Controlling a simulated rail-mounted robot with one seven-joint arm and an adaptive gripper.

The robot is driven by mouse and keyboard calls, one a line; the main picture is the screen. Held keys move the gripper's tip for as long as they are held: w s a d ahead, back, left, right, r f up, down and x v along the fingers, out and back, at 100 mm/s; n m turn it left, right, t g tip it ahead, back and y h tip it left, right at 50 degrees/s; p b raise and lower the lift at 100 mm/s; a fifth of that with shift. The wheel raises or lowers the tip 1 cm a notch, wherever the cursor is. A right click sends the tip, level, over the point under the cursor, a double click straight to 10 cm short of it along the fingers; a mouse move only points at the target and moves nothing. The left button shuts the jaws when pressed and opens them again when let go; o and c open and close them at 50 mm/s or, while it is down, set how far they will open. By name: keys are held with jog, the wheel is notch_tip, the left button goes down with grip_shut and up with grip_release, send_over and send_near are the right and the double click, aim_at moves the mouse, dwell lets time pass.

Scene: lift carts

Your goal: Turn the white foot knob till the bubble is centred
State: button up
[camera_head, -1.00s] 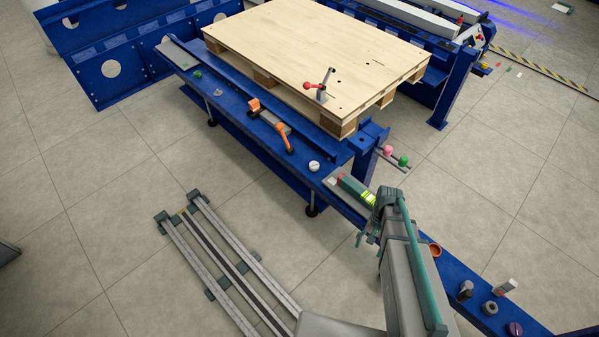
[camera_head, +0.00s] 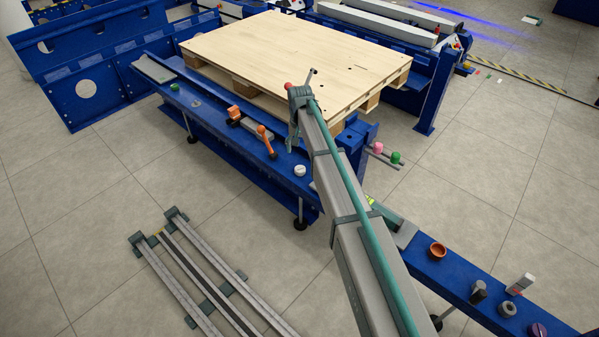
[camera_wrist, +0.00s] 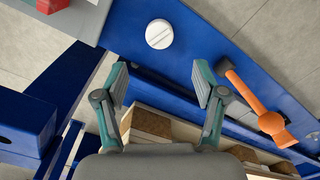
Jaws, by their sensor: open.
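The white foot knob (camera_head: 300,171) sits on the blue rail, to the right of the orange lever. In the wrist view the knob (camera_wrist: 159,34) is a round white disc with a slot across it, beyond my fingertips. My gripper (camera_wrist: 160,82) is open and empty, its two teal-grey fingers apart and not touching the knob. In the head view my arm hides most of the gripper. The level with its yellow-green vial (camera_head: 370,200) is partly hidden behind my arm, so the bubble cannot be read.
The orange lever (camera_head: 266,140) stands left of the knob; in the wrist view it (camera_wrist: 256,108) is close to the right finger. A wooden pallet (camera_head: 300,55) lies behind the rail. An orange-brown cup (camera_head: 437,250) and several small knobs are on the rail at right.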

aim_at(300, 168)
notch_tip(300, 168, down, 10)
jog(key=shift+f+b, duration=0.1)
jog(key=shift+b, duration=0.9)
jog(key=shift+c, duration=0.3)
jog(key=c, duration=1.1)
